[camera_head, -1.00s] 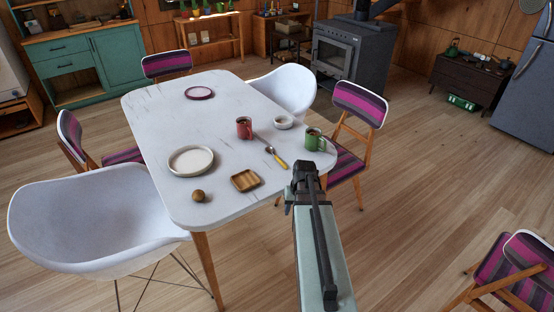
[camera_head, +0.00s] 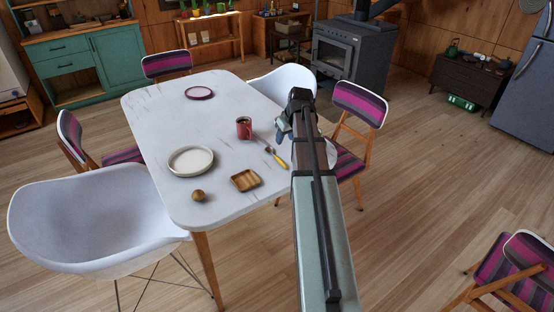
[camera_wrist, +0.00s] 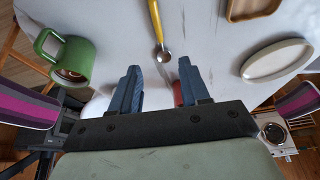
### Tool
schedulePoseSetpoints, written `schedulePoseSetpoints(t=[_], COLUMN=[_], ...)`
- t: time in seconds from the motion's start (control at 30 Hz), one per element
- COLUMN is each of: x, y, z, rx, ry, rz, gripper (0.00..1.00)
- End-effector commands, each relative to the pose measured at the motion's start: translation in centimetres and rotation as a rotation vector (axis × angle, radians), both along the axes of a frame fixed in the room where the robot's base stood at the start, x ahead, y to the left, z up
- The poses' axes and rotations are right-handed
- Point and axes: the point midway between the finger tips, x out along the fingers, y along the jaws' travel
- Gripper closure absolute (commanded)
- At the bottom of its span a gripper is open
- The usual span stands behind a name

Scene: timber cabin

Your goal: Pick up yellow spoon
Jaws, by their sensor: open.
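The yellow spoon (camera_head: 277,157) lies on the white table, near its right edge. It has a yellow handle and a metal bowl. In the wrist view the spoon (camera_wrist: 156,27) shows at top centre, its bowl end pointing toward my gripper (camera_wrist: 159,84). My gripper is open with nothing between its fingers. In the head view my gripper (camera_head: 283,126) is over the right side of the table, above and beyond the spoon, not touching it.
A red mug (camera_head: 244,128) stands left of my gripper. A green mug (camera_wrist: 68,60) is on the left in the wrist view, hidden by my arm in the head view. A square wooden tray (camera_head: 246,180), white plate (camera_head: 191,161) and round brown item (camera_head: 198,196) share the table (camera_head: 160,115).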

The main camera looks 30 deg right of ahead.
Motion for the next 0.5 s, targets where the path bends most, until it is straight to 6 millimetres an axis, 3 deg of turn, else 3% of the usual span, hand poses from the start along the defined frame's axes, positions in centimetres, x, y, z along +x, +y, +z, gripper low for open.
schedulePoseSetpoints(t=[0.5], x=[2.8], y=[-0.2], z=[-6.6], rx=[0.001], ry=[0.001], rz=[0.0], gripper=[0.54])
